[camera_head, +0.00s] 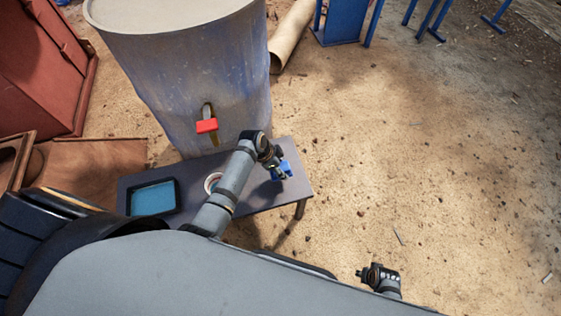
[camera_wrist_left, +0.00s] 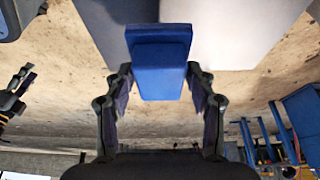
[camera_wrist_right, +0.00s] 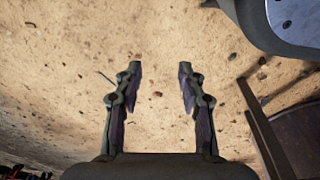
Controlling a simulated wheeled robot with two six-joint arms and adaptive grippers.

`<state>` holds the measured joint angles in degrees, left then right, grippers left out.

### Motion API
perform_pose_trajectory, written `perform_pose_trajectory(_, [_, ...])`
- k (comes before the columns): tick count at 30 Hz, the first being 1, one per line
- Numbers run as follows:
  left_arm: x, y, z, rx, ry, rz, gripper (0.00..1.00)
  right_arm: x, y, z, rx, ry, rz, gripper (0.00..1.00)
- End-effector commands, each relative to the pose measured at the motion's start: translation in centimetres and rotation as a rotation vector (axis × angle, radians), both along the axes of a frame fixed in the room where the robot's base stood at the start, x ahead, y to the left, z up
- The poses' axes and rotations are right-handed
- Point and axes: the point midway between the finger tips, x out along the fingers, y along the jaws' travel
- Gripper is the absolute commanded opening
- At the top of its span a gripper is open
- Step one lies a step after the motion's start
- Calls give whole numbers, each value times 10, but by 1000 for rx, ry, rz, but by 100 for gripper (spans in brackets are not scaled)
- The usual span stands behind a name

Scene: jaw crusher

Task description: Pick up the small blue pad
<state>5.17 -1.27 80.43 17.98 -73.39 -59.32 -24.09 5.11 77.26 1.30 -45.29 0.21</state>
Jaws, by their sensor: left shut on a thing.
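The small blue pad (camera_head: 286,168) shows at the right end of the dark bench (camera_head: 237,203), by my left gripper (camera_head: 279,172). In the left wrist view the pad (camera_wrist_left: 161,62) sits between the two fingers of my left gripper (camera_wrist_left: 160,80), which are shut on it. I cannot tell whether the pad touches the bench top. My right gripper (camera_wrist_right: 160,75) is open and empty above bare sandy ground in the right wrist view. It also shows at the lower right of the head view (camera_head: 364,273).
A black tray with blue liquid (camera_head: 152,198) and a round white item (camera_head: 213,182) stand on the bench. A large grey barrel (camera_head: 185,85) with a red-handled tap (camera_head: 206,126) stands behind it. Red metal boxes (camera_head: 38,75) are at left. The ground at right is open.

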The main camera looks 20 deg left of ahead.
Motion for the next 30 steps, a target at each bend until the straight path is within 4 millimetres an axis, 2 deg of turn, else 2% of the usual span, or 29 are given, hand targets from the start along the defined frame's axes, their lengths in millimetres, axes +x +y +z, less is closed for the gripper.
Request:
perform_pose_trajectory(1, [-4, -2, 14, -1, 1, 1, 24, -14, -3, -2, -4, 9, -1, 40])
perform_pose_trajectory(5, [-13, -5, 25, -1, 2, 0, 24, -50, -12, -23, -16, 10, 1, 40])
perform_pose_trajectory(10, [-29, -11, 48, -1, 2, 1, 24, -110, -13, -22, -15, 33, 1, 40])
perform_pose_trajectory(13, [-52, -18, 59, -1, 6, 0, 24, -141, -14, -6, -14, 41, 2, 40])
perform_pose_trajectory(18, [-82, -29, 71, -2, 4, 0, 24, -140, -14, 30, -14, 36, 2, 40])
perform_pose_trajectory(21, [-95, -34, 75, -2, 3, 0, 24, -140, -14, 43, -14, 37, 2, 40])
perform_pose_trajectory(25, [-107, -38, 77, -1, 1, 1, 24, -140, -14, 53, -14, 37, 2, 40])
perform_pose_trajectory(30, [-113, -40, 76, -1, 1, 1, 24, -140, -14, 56, -14, 38, 2, 40])
